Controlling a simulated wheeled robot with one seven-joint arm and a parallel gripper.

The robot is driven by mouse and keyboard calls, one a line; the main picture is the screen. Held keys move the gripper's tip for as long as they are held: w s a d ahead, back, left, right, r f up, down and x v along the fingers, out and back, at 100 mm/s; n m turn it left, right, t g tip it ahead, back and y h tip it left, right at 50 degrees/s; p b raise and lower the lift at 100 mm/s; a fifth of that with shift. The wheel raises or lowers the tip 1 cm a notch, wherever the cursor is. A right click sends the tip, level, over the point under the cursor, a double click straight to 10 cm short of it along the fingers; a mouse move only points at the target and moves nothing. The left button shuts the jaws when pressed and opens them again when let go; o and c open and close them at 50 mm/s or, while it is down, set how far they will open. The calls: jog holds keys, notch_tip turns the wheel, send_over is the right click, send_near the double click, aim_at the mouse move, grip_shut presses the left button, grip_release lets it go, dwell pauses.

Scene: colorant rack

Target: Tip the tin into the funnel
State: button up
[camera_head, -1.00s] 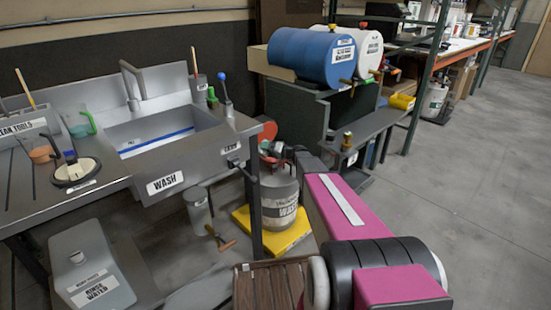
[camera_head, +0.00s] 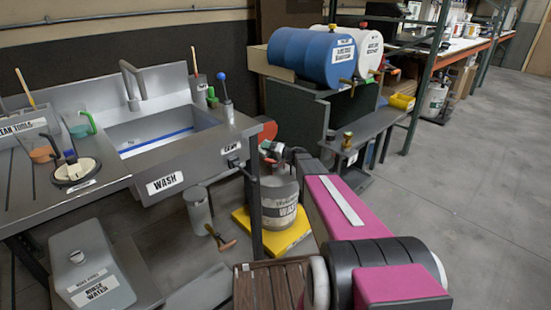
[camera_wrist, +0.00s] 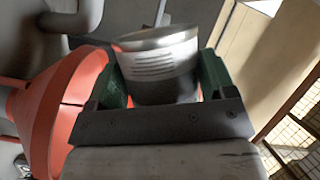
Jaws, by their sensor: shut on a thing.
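The tin (camera_wrist: 158,68) is a grey metal can with a printed label, seen in the wrist view. My gripper (camera_wrist: 160,85) is shut on it, with a green-padded finger on each side. The orange funnel (camera_wrist: 52,115) is at the left of the wrist view, beside the tin and partly hidden by my gripper. In the head view the funnel (camera_head: 268,131) shows small behind the sink's right end, with my gripper (camera_head: 272,151) close to it above a drum. The tin's contents are not visible.
A grey labelled drum (camera_head: 280,203) stands on a yellow base (camera_head: 290,238) below my gripper. The wash sink (camera_head: 165,183) is to the left. A blue barrel (camera_head: 312,56) and a white barrel lie on a stand behind. Open floor (camera_head: 450,200) is at the right.

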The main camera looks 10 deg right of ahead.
jog(key=shift+r+m, duration=0.3)
jog(key=shift+m, duration=0.3)
dwell(0.9)
jog(key=shift+w+d+r+m+t+y+p, duration=0.15)
jog(key=shift+w+d+r+m+t+y, duration=0.1)
jog(key=shift+d+m, duration=0.15)
jog(key=shift+w+d+r+m+t+y+p, duration=0.15)
jog(key=shift+d+m+y, duration=0.1)
jog(key=shift+m, duration=0.15)
dwell(1.2)
jog(key=shift+w+d+f+m+t, duration=0.15)
jog(key=shift+f+m+t, duration=0.25)
jog(key=shift+m, duration=0.5)
dwell(0.9)
jog(key=shift+w+d+r+m+t+y+p, duration=0.15)
jog(key=shift+d+r+m+t+y, duration=0.1)
jog(key=shift+m, duration=0.5)
jog(key=shift+w+d+r+m+t+y+p, duration=0.15)
jog(key=shift+m+t+y, duration=0.1)
jog(key=shift+m, duration=0.5)
dwell(1.2)
